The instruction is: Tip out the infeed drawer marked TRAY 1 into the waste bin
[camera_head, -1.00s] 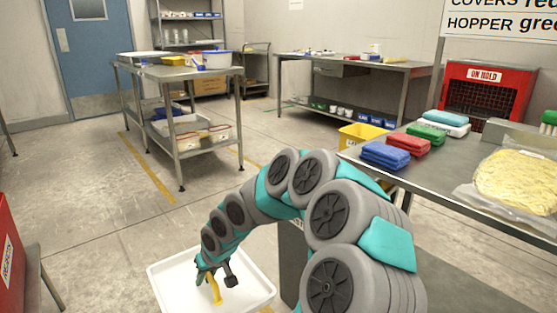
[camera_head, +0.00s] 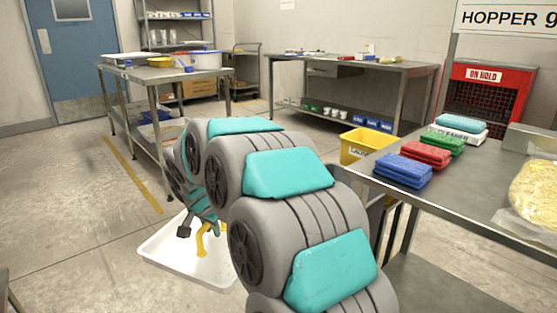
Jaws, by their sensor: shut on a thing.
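A shallow white tray (camera_head: 160,256) with a raised rim shows at the lower left, beneath my gripper. No TRAY 1 marking is readable on it. A yellow handle-like piece (camera_head: 203,240) stands over the tray's inside. My gripper (camera_head: 200,229) points down and is shut on the yellow piece. I cannot tell whether the piece is joined to the tray, or whether the tray is off the floor. My arm hides the tray's right part. Its visible inside looks bare. No bin readably marked as waste shows.
A yellow bin (camera_head: 356,149) with a partly hidden label stands beside the right steel table (camera_head: 462,188), which bears coloured cloth stacks (camera_head: 403,171) and a bagged yellow mass (camera_head: 537,190). The left floor is clear.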

